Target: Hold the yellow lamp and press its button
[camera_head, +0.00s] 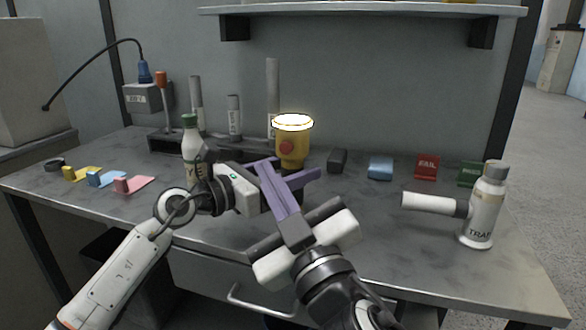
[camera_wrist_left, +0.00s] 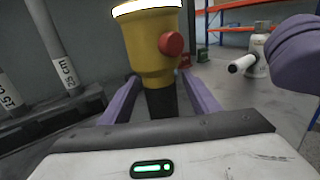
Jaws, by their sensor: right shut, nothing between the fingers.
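The yellow lamp (camera_head: 292,147) stands upright near the middle of the table, its top rim glowing white. My left gripper (camera_head: 312,177) is shut on the lamp's lower part, one purple finger on each side. My right gripper (camera_head: 267,168) is shut and empty. Its purple fingers point up in front of the left gripper, below and left of the button, and partly cover it.
A green-capped bottle (camera_head: 192,140) stands left of the lamp. A white bottle (camera_head: 484,210) with a side handle stands at the right. Small coloured blocks lie at the left, and a blue block (camera_head: 380,168) and a red block (camera_head: 426,167) at the right. A shelf (camera_head: 360,10) hangs above.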

